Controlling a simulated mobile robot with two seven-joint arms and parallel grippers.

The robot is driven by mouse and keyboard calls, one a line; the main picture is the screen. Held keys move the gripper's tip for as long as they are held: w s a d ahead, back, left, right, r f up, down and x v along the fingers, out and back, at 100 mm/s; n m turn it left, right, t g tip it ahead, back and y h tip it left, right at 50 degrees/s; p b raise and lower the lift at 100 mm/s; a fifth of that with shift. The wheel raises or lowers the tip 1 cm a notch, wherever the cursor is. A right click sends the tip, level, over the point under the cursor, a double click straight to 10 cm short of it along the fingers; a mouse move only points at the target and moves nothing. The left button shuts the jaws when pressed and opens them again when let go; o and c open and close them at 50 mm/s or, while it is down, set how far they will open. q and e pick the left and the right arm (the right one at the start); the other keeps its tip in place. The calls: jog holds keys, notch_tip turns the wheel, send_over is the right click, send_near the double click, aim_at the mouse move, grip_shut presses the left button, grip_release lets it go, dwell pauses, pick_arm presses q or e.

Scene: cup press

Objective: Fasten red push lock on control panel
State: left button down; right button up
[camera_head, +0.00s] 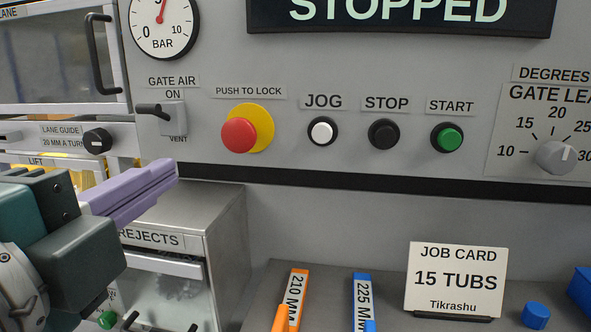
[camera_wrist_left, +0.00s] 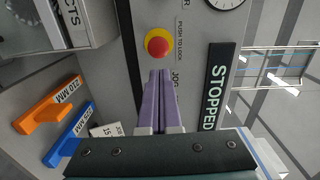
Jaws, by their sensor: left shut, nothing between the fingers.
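The red push lock (camera_head: 239,135) is a red mushroom button on a round yellow backing (camera_head: 264,125) under the label PUSH TO LOCK on the grey control panel (camera_head: 340,68). It also shows in the left wrist view (camera_wrist_left: 157,46), just beyond the fingertips. My left gripper (camera_head: 176,170) has purple fingers that are shut together and empty. In the head view its tips are to the left of and below the button, apart from it. In the wrist view the fingers (camera_wrist_left: 159,72) point toward the button. My right gripper is not in view.
White JOG (camera_head: 321,131), black STOP (camera_head: 383,134) and green START (camera_head: 447,138) buttons sit to the right. A GATE AIR lever (camera_head: 155,110) juts out to the left. The rejects box (camera_head: 200,207), orange and blue blocks and a job card (camera_head: 455,281) are below.

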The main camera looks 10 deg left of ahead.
aim_at(236, 138)
pick_arm(q)
jog(key=shift+w+d+f+m, duration=0.2)
jog(key=shift+w+f+m, duration=0.1)
jog(key=shift+w+f, duration=0.1)
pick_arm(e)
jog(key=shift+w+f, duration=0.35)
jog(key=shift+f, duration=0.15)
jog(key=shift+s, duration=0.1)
pick_arm(q)
jog(key=w, duration=1.4)
jog(key=shift+d, duration=0.2)
